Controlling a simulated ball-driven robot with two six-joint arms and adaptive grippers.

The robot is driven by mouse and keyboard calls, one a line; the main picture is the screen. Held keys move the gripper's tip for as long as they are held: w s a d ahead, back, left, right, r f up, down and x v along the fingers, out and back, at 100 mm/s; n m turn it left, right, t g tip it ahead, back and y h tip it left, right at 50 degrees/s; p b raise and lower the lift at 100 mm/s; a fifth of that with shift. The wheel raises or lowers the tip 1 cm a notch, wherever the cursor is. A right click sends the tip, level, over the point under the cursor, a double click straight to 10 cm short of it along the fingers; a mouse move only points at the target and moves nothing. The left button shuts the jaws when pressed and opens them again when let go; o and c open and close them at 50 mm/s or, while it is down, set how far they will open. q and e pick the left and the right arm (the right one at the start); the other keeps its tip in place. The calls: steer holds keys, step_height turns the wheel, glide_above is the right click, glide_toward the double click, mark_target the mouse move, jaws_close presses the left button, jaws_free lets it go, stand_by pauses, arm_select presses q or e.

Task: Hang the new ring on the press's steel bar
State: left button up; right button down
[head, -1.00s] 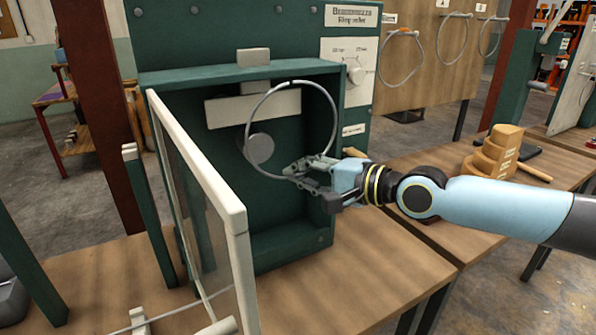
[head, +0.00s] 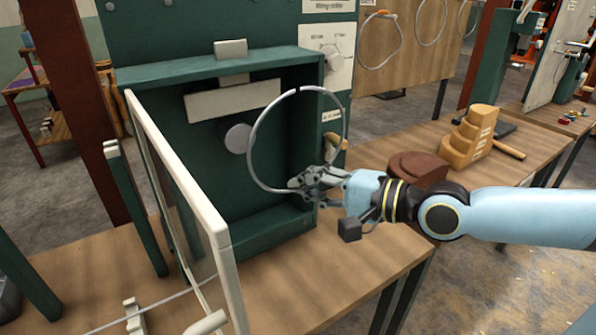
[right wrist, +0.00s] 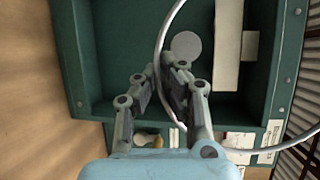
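The ring (head: 342,103) is a thin grey metal hoop with a small gap mark at its top. My right gripper (head: 302,181) is shut on its lower edge and holds it roughly upright before the press's open front. The press (head: 290,69) is a dark green box. The steel bar (head: 237,138) shows as a round grey end face inside it. The ring's left edge passes by the bar's right side in the picture; the bar is outside the hoop's outline. In the right wrist view the ring (right wrist: 158,42) runs between the fingers (right wrist: 157,85), with the bar (right wrist: 186,46) beyond. My left gripper is out of view.
A clear guard door (head: 215,235) with a pale frame stands open at the press's left. Right of the press are a brown rounded block (head: 415,170) and a stepped wooden block (head: 468,140). More rings hang on a wooden board (head: 420,65).

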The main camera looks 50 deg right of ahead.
steer(key=s+a+r+p, duration=0.2)
steer(key=s+r+p, duration=0.4)
steer(key=s, duration=0.3)
steer(key=shift+s+a+p, duration=0.15)
steer(key=shift+s+p, duration=0.15)
steer(key=shift+p, duration=0.15)
stand_by(0.3)
